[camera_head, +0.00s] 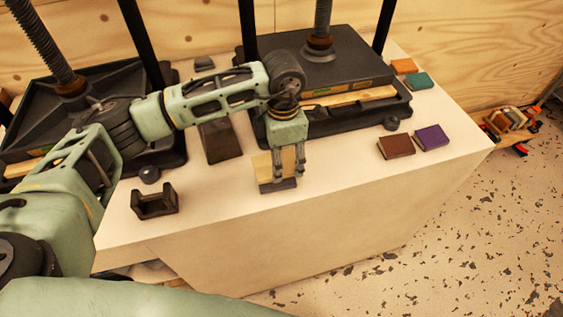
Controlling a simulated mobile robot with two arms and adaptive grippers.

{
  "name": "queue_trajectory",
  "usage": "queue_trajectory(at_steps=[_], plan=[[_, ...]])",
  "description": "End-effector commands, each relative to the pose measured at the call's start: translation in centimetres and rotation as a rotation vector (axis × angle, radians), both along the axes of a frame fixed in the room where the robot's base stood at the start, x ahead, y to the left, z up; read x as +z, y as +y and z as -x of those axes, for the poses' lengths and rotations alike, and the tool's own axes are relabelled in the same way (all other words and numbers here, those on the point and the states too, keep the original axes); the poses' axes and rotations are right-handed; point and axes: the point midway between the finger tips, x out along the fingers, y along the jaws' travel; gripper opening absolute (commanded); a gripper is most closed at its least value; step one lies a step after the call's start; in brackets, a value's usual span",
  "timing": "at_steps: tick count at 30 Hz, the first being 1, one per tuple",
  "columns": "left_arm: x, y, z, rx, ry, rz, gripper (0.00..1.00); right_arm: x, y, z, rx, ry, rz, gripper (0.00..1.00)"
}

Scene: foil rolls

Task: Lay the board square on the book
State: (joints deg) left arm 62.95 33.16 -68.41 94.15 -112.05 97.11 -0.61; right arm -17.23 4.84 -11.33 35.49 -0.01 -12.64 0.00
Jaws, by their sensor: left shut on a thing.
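My left gripper (289,177) points down at the front edge of the table and is shut on a pale wooden board (261,165). The board shows to the left of the fingers, which hide part of it. A dark flat piece (279,187) lies right below the board and fingertips; I cannot tell if it is the book, nor if the board touches it. A brown book (396,146) and a purple book (432,137) lie flat at the right of the table. My right gripper is not in view.
A dark press (335,68) stands behind my gripper, another (120,85) at the left. An orange book (403,66) and a teal book (418,80) lie at the back right. A dark holder (155,203) stands front left. The table's (345,160) front right is clear.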

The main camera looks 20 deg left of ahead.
Motion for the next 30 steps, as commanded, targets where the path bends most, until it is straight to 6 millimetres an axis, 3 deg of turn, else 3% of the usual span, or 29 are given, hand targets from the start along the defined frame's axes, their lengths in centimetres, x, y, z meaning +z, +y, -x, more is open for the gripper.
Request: queue_trajectory(at_steps=[11, 23, 24, 30], plan=[[-4.0, 0.3, 0.0, 0.000, 0.001, -0.001, 0.34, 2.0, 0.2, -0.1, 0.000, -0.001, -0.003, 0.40], [-4.7, 0.3, 0.0, -0.001, -0.001, -0.001, 0.34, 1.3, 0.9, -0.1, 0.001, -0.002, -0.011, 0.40], [-4.5, 0.3, 0.0, -0.001, 0.000, 0.000, 0.64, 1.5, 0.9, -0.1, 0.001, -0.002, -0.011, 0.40], [-4.5, 0.3, 0.0, -0.001, 0.000, 0.000, 0.79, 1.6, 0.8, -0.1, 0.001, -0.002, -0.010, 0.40]])
